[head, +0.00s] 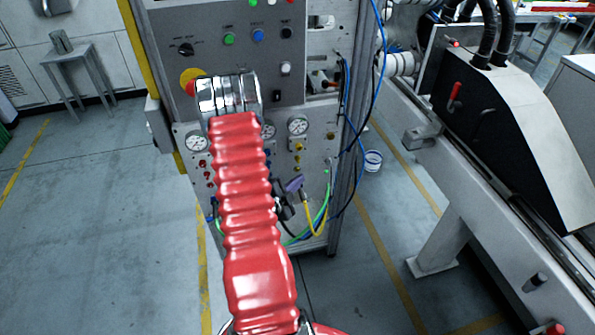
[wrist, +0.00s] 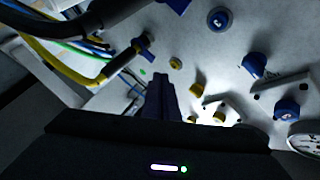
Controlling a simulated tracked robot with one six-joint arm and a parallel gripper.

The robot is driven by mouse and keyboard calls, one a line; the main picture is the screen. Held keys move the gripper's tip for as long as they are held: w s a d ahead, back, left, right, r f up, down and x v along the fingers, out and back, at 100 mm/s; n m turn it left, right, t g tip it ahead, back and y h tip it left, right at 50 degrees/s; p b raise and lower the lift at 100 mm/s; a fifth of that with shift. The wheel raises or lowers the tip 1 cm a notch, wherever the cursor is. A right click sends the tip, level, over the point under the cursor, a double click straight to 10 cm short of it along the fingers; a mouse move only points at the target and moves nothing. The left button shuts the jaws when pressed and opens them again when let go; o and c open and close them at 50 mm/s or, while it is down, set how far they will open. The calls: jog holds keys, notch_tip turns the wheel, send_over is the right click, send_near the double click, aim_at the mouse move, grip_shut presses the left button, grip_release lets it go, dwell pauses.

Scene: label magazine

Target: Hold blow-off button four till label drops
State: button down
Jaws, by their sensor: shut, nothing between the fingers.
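The grey control panel (head: 318,165) stands ahead in the head view, with gauges and small coloured fittings low on its face. In the wrist view, my gripper (wrist: 160,80) is shut and empty, its dark fingertips pointing at the panel face (wrist: 205,45). A small round yellow button (wrist: 175,63) sits just beyond and right of the tips; I cannot tell whether they touch it. A blue knob (wrist: 219,20) is farther up right. No number four is readable, so I cannot tell which button is four. No label is visible.
Yellow fittings (wrist: 195,89) and a blue valve knob (wrist: 253,65) stick out right of my fingers. A yellow hose (wrist: 75,78) and a dark hose run at the left. A round gauge (wrist: 305,138) is at lower right.

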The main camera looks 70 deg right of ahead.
jog(key=shift+s+a, duration=0.6)
jog(key=shift+a, duration=0.35)
jog(key=shift+s+a, duration=0.55)
jog(key=shift+a, duration=0.4)
jog(key=shift+s, duration=0.1)
